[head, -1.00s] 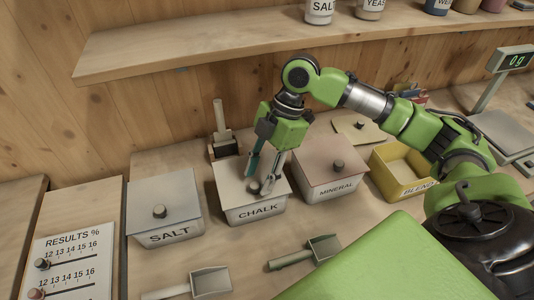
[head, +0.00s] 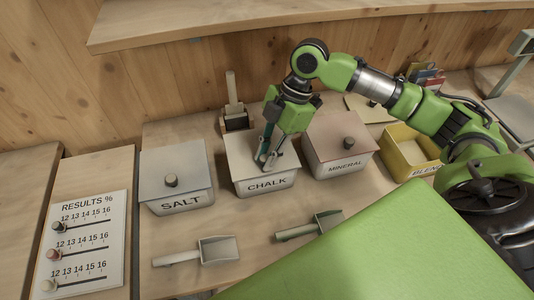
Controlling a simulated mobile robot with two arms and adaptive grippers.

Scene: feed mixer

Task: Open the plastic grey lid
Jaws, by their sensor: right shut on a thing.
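Three lidded boxes stand in a row on the workbench. The SALT box has a grey lid (head: 185,160) with a dark knob. The CHALK box has a pale grey lid (head: 242,148). The MINERAL box has a pinkish lid (head: 325,135) with a dark knob. My right gripper (head: 266,161) points down at the CHALK lid and is shut on its knob, which the fingers mostly hide. The CHALK lid lies flat on its box. My left gripper is not in view.
Two metal scoops (head: 218,250) (head: 327,221) lie in front of the boxes. A yellow BLEND box (head: 420,170) stands at the right. A results board (head: 85,245) is at the left. A shelf (head: 300,22) runs along the wall behind.

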